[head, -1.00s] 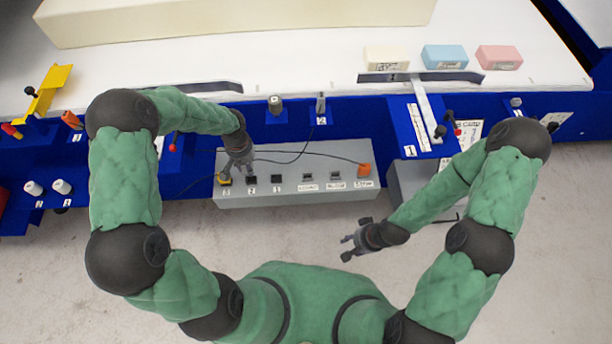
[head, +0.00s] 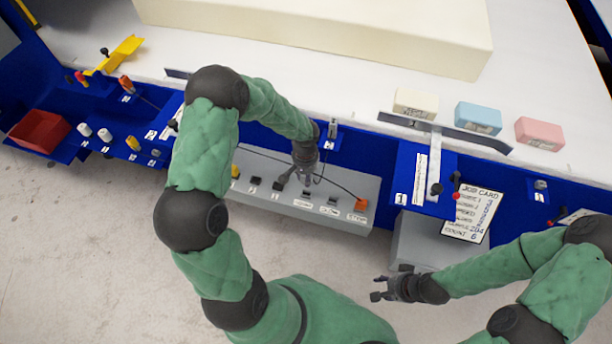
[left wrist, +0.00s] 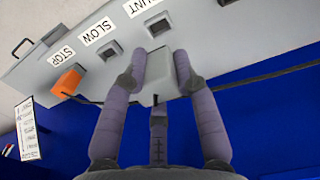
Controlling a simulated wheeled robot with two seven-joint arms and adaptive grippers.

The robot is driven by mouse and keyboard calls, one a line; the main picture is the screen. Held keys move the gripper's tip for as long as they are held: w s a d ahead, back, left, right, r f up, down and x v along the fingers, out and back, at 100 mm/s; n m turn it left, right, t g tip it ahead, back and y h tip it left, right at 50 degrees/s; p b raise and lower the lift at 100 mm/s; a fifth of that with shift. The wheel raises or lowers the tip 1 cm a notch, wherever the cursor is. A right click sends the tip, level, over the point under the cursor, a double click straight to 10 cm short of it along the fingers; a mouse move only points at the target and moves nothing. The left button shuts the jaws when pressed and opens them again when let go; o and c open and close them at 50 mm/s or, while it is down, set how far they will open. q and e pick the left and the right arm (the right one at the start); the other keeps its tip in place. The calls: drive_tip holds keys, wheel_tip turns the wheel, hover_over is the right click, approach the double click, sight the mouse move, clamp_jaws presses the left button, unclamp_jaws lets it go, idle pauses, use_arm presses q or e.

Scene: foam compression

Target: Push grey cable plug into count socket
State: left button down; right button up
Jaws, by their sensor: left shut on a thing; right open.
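My left gripper (head: 298,182) is over the grey socket panel (head: 345,178), its fingers pointing down. In the left wrist view my left gripper (left wrist: 161,75) is shut on a small grey plug (left wrist: 157,66) between its fingertips. The count socket (left wrist: 158,26), a dark square opening beside a partly cut-off label, lies just ahead of the plug. I cannot tell whether the plug touches the panel. My right gripper (head: 383,287) is open and empty, over the floor in front of the panel.
The slow socket (left wrist: 111,52) looks empty. An orange plug (left wrist: 67,84) sits at STOP. A yellow plug (head: 235,171) and black ones stand at the panel's left end. A dark cable (head: 335,180) crosses the panel. A job card (head: 471,214) is at right.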

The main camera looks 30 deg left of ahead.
use_arm(q)
drive_tip(key=shift+a+f, duration=0.1)
drive_tip(key=shift+f, duration=0.35)
drive_tip(key=shift+f+b, duration=1.35)
drive_tip(key=shift+f, duration=0.35)
drive_tip(key=shift+f+b, duration=0.85)
drive_tip(key=shift+f, duration=0.1)
drive_tip(key=shift+f+b, duration=0.25)
drive_tip(key=shift+b, duration=0.1)
drive_tip(key=shift+f+b, duration=0.6)
drive_tip(key=shift+f, duration=0.3)
drive_tip(key=c, duration=0.9)
unclamp_jaws()
drive_tip(key=shift+r, duration=0.2)
drive_tip(key=shift+r+p, duration=2.05)
drive_tip(key=shift+r, duration=0.8)
